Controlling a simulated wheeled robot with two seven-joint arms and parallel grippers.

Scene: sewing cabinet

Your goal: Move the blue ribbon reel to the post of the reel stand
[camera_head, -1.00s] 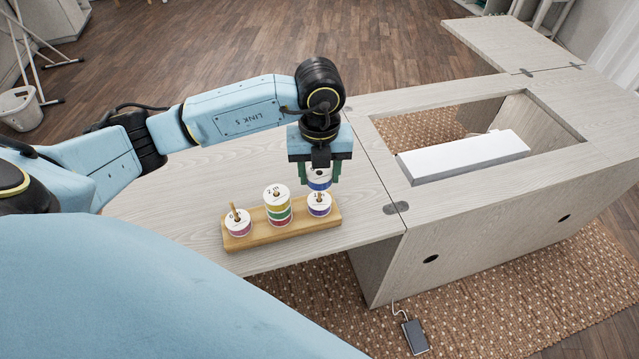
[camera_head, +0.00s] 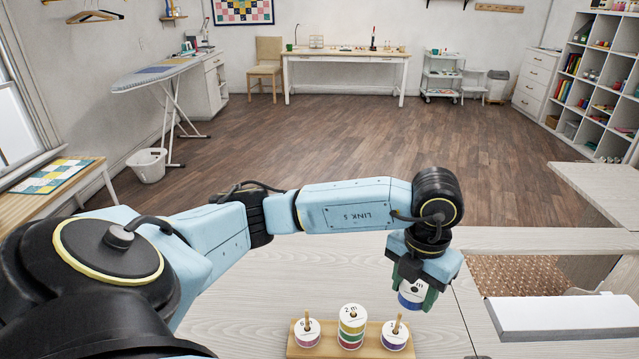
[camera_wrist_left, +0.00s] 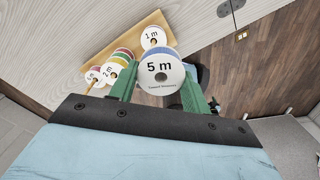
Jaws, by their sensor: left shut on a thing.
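The blue ribbon reel (camera_head: 411,298) has a white face and a blue rim. In the left wrist view its face (camera_wrist_left: 160,66) reads "5 m". My left gripper (camera_head: 416,294) is shut on it and holds it in the air, just behind and above the right end of the reel stand (camera_head: 327,343). The wooden stand carries a low reel on the left (camera_head: 307,332), a taller multicoloured stack in the middle (camera_head: 352,327) and a purple-edged reel on the right (camera_head: 394,336). Post tips show above them. My right gripper is out of view.
The stand is on a pale wooden cabinet top (camera_head: 250,300), clear to the left. An opening with a white block (camera_head: 555,315) is at the right. The floor behind is open, with an ironing board (camera_head: 165,72) and far table (camera_head: 345,57) beyond.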

